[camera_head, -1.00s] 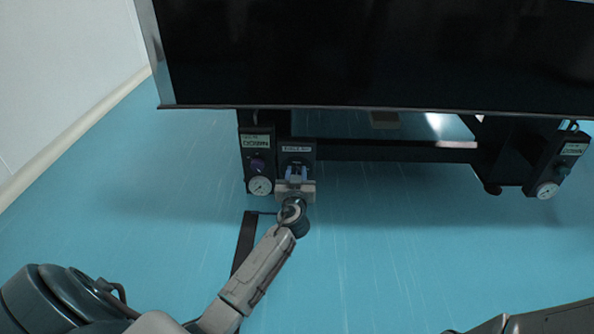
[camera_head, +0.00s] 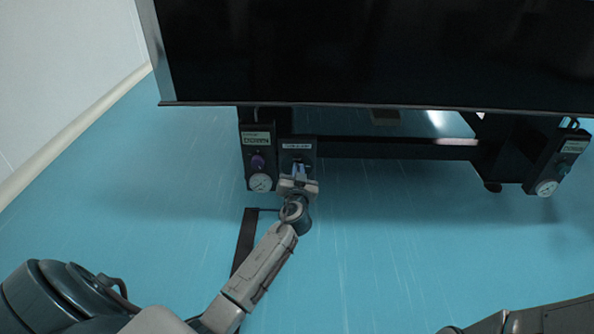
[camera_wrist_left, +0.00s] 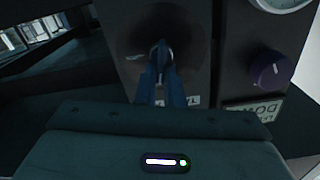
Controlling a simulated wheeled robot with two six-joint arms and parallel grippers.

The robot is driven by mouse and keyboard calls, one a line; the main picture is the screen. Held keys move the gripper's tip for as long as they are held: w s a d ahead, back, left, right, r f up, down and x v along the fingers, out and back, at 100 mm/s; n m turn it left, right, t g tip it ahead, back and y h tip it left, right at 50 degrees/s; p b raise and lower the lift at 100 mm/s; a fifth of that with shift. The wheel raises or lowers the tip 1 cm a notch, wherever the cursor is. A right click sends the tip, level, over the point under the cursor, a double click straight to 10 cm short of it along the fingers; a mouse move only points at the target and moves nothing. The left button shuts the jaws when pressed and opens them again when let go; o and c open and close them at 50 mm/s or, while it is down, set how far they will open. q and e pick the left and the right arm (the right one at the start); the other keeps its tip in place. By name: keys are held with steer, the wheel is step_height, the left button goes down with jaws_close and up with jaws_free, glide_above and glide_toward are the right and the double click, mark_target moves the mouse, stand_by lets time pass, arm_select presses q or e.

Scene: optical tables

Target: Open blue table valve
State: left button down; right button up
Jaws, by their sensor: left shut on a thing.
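A dark valve panel (camera_head: 307,155) with a pale label hangs under the left part of the table's front edge. My left gripper (camera_head: 298,170) is at the front of this panel, its body slightly tilted. In the left wrist view, its blue fingers (camera_wrist_left: 161,62) are shut on the small valve handle (camera_wrist_left: 162,48) at the panel (camera_wrist_left: 190,30). The fingers hide most of the handle, so its exact angle cannot be told. Only part of my right arm shows at the bottom right of the head view; its gripper is out of view.
Left of the valve panel is another panel with a purple knob (camera_head: 257,162) and a round gauge (camera_head: 260,183). A similar gauge panel (camera_head: 557,160) is at the right. The dark table (camera_head: 370,55) overhangs them.

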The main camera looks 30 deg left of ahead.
arm_select(q)
steer(key=shift+w+d+f+m+p, duration=0.1)
steer(key=shift+d+f+m+p, duration=0.35)
steer(key=shift+m, duration=2.05)
steer(key=shift+w+a+f+m+p, duration=0.15)
steer(key=shift+m+p, duration=0.55)
steer(key=shift+m, duration=1.8)
steer(key=shift+w+d+f+m+p, duration=0.2)
steer(key=shift+m+p, duration=0.4)
steer(key=shift+m, duration=1.9)
steer(key=shift+s, duration=0.1)
steer(key=c, duration=1.6)
jaws_free()
steer(key=shift+d, duration=0.1)
steer(key=shift+o, duration=0.2)
